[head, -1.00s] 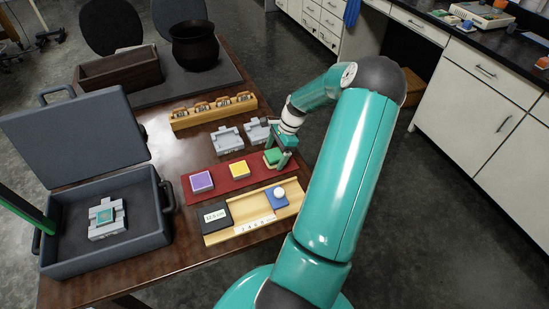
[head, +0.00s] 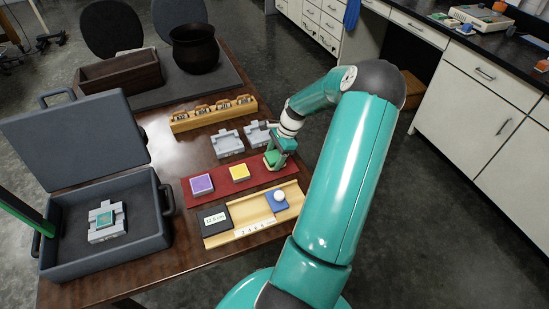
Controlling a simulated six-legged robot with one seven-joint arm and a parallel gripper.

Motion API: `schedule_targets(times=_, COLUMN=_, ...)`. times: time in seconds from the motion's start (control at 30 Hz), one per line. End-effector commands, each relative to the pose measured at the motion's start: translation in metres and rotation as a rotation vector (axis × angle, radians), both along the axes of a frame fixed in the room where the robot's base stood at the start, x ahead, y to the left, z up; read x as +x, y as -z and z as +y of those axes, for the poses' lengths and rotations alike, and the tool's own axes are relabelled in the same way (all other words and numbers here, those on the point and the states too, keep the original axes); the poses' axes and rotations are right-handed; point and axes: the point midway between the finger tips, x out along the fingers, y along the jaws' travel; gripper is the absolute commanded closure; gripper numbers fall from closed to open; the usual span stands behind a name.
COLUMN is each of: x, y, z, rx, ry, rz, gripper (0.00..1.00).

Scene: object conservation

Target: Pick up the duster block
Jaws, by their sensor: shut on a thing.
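Three small blocks with coloured tops are at the red mat (head: 218,186): a purple one (head: 202,184), a yellow one (head: 239,172) and a green one (head: 270,161). No label tells which is the duster block. My gripper (head: 274,160) is at the right end of the mat, shut on the green block. Its fingers and wrist partly hide that block. I cannot tell whether the block still touches the mat. The purple and yellow blocks lie flat on the mat, apart from my gripper.
Behind the mat are two grey holders (head: 228,144) and a wooden rack (head: 213,113). In front is a wooden tray (head: 248,229) with a blue block and white ball (head: 279,196). An open grey case (head: 62,262) stands left, holding a grey fixture (head: 105,222).

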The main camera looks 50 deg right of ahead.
Motion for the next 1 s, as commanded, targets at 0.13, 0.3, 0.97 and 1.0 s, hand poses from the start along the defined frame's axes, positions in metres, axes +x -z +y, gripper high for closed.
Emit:
schedule_targets(times=0.13, x=0.0, y=-0.019, z=-0.001, rx=-0.004, ry=0.001, rz=0.0, gripper=0.62)
schedule_targets(times=0.3, x=-0.012, y=-0.047, z=0.013, rx=-0.004, ry=0.001, rz=0.002, gripper=0.62)
schedule_targets(times=0.97, x=-0.086, y=-0.12, z=0.099, rx=0.0, ry=0.001, rz=0.002, gripper=0.62)
schedule_targets(times=1.0, x=-0.088, y=-0.121, z=0.101, rx=0.0, ry=0.001, rz=0.002, gripper=0.62)
